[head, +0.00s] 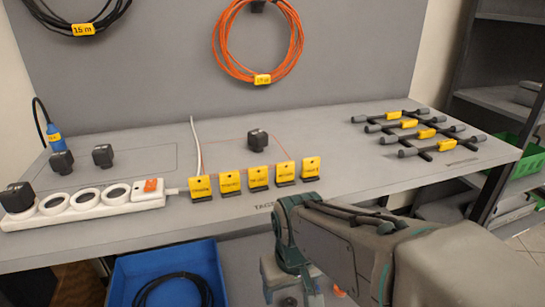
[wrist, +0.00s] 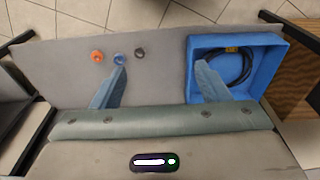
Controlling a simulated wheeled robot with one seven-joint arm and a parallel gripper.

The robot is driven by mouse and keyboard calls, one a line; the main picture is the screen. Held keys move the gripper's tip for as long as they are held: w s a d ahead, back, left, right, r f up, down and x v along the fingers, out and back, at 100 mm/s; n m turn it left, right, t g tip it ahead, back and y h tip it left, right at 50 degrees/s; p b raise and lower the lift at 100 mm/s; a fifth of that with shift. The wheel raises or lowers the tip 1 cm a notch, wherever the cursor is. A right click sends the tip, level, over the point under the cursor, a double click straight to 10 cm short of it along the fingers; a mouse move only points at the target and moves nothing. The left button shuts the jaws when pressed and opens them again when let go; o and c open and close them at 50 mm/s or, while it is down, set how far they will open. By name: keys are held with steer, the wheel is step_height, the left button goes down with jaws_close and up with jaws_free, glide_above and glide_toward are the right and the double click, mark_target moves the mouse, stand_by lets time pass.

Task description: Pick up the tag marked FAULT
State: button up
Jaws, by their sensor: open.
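Several yellow tags stand in a row of dark holders along the front of the grey table in the head view: one at the left end (head: 200,187), then others (head: 229,181), (head: 258,177), (head: 285,172), and one at the right end (head: 311,166). Their lettering is too small to read, so I cannot tell which is marked FAULT. My gripper shows in the wrist view (wrist: 160,78), its two fingers wide apart with nothing between them. In the head view it hangs in front of the table edge, below and to the right of the tags. No tag shows in the wrist view.
A white power strip (head: 90,207) lies left of the tags; a black plug block (head: 257,139) stands behind them.

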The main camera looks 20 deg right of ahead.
stand_by(0.4)
steer(key=c, duration=0.7)
